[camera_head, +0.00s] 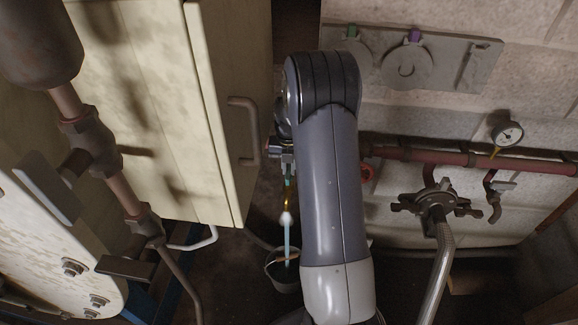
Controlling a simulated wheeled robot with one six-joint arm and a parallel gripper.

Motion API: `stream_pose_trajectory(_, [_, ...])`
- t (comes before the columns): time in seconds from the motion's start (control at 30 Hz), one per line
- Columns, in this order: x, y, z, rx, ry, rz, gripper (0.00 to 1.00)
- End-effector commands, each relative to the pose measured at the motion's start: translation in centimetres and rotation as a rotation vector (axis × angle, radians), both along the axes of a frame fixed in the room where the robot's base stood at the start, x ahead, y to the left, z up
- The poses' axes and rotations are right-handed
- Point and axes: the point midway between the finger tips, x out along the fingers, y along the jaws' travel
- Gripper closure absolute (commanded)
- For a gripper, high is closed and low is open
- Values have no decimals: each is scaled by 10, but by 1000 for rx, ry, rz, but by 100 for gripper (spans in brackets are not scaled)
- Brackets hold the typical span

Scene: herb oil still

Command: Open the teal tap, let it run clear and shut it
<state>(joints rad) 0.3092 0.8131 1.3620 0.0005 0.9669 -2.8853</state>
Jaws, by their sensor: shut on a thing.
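The teal tap (289,182) is left of my arm, a small brassy fitting with a bit of teal at its top. My gripper (284,160) is at its top, shut on what appears to be its teal handle; the fingertips are small and partly hidden by my arm. A whitish blob shows at the tap's lower end, and a pale blue stream (287,240) runs straight down from it. The stream falls into a dark bucket (284,281) on the floor. I cannot tell how clear the stream is.
A cream cabinet (170,110) with a handle stands left. A red pipe (440,158) with a gauge (507,134) and a valve with a spoked handle (437,199) lie right. A grey panel (440,60) is on the wall. Brown pipework (100,150) fills the near left.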

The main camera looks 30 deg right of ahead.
Motion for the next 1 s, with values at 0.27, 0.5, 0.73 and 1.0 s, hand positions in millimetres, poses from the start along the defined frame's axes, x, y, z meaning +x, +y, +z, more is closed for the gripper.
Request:
stream_pose_trajectory(0.27, [1, 0, 0, -1, -2, 19, 100])
stream_pose_trajectory(0.5, [1, 0, 0, -1, -2, 18, 86])
stream_pose_trajectory(0.73, [0, 0, 0, -1, -1, 17, 67])
stream_pose_trajectory(1.0, [0, 0, 0, -1, -1, 11, 66])
